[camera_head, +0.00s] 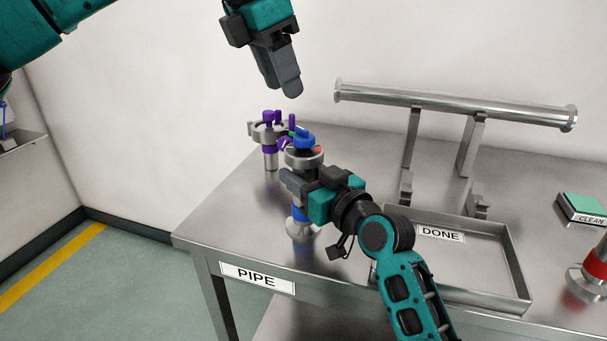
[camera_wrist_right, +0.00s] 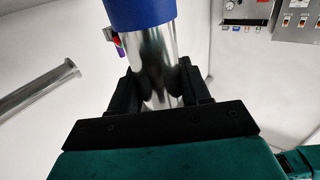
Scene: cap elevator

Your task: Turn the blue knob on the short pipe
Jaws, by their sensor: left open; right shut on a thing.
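The short pipe stands upright near the left end of the steel table; its blue band (camera_head: 298,213) and round foot show below my right gripper. The blue knob (camera_head: 304,139) sits on top, above a grey clamp ring with a red mark. My right gripper (camera_head: 293,186) is shut on the short pipe below that ring. In the right wrist view, the bare metal of the short pipe (camera_wrist_right: 153,60) runs between the fingers, with a blue band at the top edge. My left gripper (camera_head: 287,85) is open and empty, above the blue knob and apart from it, fingers pointing down.
A purple-handled clamp fitting (camera_head: 268,128) stands just behind and left of the short pipe. A DONE tray (camera_head: 510,262) lies to the right. A long horizontal pipe on supports (camera_head: 455,108) stands at the back. A green CLEAN box (camera_head: 583,208) sits far right.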

